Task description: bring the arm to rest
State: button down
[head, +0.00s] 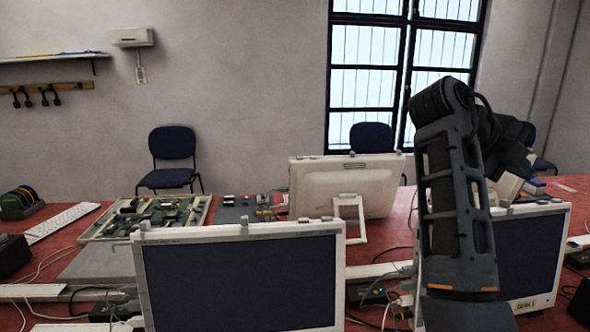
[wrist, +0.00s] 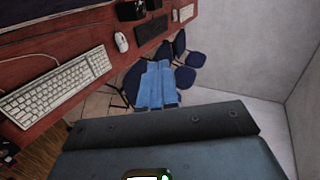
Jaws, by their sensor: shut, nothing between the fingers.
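My arm (head: 455,200) rises in front of the right-hand monitor in the head view, bends at a high elbow, and runs back and to the right. Its far end is partly hidden behind the upright link and lies near pale items at the table's back right. In the wrist view my gripper (wrist: 160,125) fills the lower middle as a dark grey block; it is shut, with nothing held. I cannot tell its exact height above the table.
Two monitors (head: 242,283) (head: 530,258) stand in front, and a third (head: 345,185) faces away behind them. Cables (head: 385,290) lie between them on the red table (head: 385,252). The wrist view shows a keyboard (wrist: 58,85), a mouse (wrist: 121,42) and blue chairs (wrist: 190,62) beyond the table edge.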

jog(key=s+a+f+n+t+y+b, duration=0.1)
jog(key=s+f+n+t, duration=0.15)
jog(key=f+n, duration=0.55)
jog(key=s+a+f+n+t+b, duration=0.1)
jog(key=a+f+n+t, duration=0.15)
jog(key=f, duration=0.85)
jog(key=s+f+n+t+y+b, duration=0.1)
jog(key=s+f+n+t+b, duration=0.15)
jog(key=f+n, duration=0.55)
jog(key=s+a+f+n+t+y, duration=0.1)
jog(key=s+a+f+n, duration=0.1)
jog(key=s+a+f, duration=0.1)
jog(key=s+a+f+n+t+y+b, duration=0.1)
jog(key=s+a+f+n+y, duration=0.1)
jog(key=s+f, duration=0.4)
jog(key=s+a+f+n+t+y, duration=0.2)
jog(key=s+a+f+n, duration=0.2)
jog(key=s+f, duration=0.1)
jog(key=shift+s+n+b, duration=0.25)
jog(key=shift+s+b, duration=0.05)
jog(key=shift+s, duration=0.05)
jog(key=s+a+r+n+t+y+b, duration=0.1)
jog(key=s+a+n+t+y+b, duration=0.35)
jog(key=s, duration=1.25)
jog(key=s+a+r+n+g, duration=0.1)
jog(key=s+a+r+n, duration=0.2)
jog(key=s+r, duration=0.3)
jog(key=shift+s+a+r+g+y+p, duration=0.25)
jog(key=shift+s+a+g+y+p, duration=0.15)
jog(key=shift+s+a, duration=0.4)
